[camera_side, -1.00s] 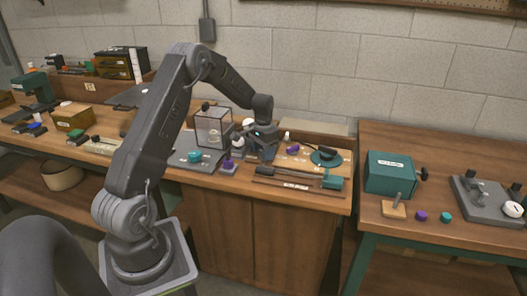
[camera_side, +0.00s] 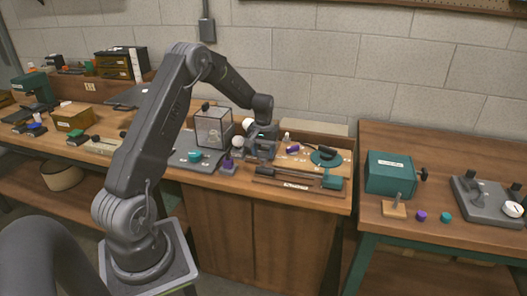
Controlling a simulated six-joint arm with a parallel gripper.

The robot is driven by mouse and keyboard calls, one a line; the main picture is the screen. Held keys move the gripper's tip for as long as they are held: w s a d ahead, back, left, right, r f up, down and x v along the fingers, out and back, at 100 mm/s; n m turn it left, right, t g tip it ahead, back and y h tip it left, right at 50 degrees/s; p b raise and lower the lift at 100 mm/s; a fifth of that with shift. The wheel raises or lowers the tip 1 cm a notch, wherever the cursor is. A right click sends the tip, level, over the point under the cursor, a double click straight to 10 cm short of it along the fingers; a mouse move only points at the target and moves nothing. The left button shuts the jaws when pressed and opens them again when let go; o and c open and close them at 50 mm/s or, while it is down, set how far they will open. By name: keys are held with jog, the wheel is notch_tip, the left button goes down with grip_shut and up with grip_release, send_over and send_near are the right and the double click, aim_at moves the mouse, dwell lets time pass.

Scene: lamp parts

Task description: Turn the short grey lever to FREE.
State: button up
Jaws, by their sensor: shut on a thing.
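My gripper (camera_side: 262,151) is over the middle workbench, between the clear box and the wooden tray. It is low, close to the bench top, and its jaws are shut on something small. That appears to be the short grey lever, but the fingers and wrist cover it, so I cannot make out its shape or angle. No FREE marking is readable at this size.
A clear box (camera_side: 213,129) and a purple-topped part (camera_side: 227,166) stand left of my gripper. A wooden tray (camera_side: 297,186) and a teal disc (camera_side: 325,158) lie to the right. A teal box (camera_side: 390,174) and a wooden block with a grey upright (camera_side: 394,209) are on the right bench.

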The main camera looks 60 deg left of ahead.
aim_at(263, 152)
dwell(0.4)
jog(key=o, duration=0.9)
jog(key=shift+o, duration=0.2)
notch_tip(263, 152, up, 14)
